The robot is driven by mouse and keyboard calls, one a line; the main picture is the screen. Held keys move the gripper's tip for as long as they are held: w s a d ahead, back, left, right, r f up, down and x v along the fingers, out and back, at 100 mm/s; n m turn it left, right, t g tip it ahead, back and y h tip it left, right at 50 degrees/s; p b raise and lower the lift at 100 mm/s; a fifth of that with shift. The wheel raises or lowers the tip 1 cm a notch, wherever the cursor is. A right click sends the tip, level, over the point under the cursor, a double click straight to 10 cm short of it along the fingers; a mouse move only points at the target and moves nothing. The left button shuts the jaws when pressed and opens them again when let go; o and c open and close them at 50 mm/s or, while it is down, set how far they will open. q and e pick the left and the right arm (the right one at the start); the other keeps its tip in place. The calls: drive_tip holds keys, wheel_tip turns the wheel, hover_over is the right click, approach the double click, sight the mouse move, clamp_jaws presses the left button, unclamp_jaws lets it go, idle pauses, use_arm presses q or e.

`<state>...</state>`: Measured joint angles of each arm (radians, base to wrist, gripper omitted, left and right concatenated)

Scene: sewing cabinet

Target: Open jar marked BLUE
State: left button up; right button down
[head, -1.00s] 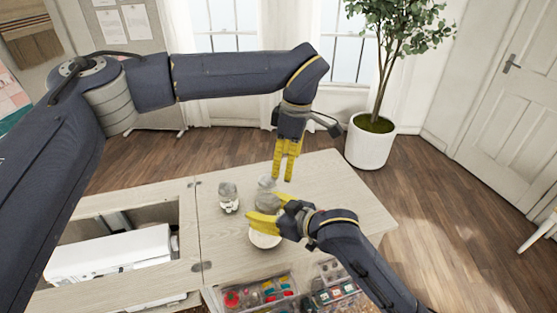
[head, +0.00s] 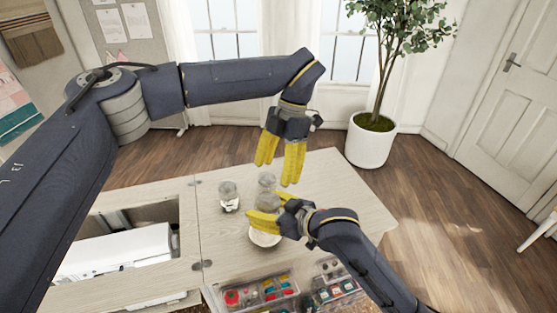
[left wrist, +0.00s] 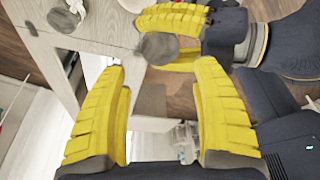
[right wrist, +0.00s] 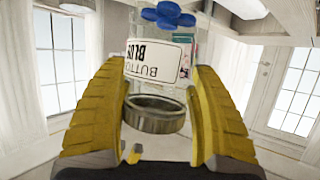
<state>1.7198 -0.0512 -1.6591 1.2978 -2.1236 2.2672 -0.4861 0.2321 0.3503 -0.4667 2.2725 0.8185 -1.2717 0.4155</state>
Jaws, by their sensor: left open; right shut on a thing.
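The jar marked BLUE (right wrist: 152,60) is clear, with a white label and blue buttons (right wrist: 167,15); it appears upside down in the right wrist view. Its grey lid (right wrist: 155,113) lies between my right fingers. My right gripper (head: 264,218) is shut on this jar above the cabinet top; the round lid also shows in the head view (head: 268,201) and left wrist view (left wrist: 157,48). My left gripper (head: 276,170) is open and empty, above and behind the jar. How exactly the fingers touch the jar is partly hidden.
Another grey-lidded jar (head: 229,196) stands to the left on the cabinet top (head: 330,185), and one (head: 267,179) behind. A white dish (head: 265,239) lies under my right gripper. Trays of sewing supplies (head: 262,293) are at the front. The right of the top is clear.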

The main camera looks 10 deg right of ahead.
sight(269, 200)
use_arm(q)
drive_tip(key=x, duration=0.9)
drive_tip(key=shift+f, duration=0.15)
drive_tip(key=shift+a, duration=0.1)
drive_tip(key=c, duration=1.1)
drive_tip(key=o, duration=1.2)
drive_tip(key=shift+o, duration=0.2)
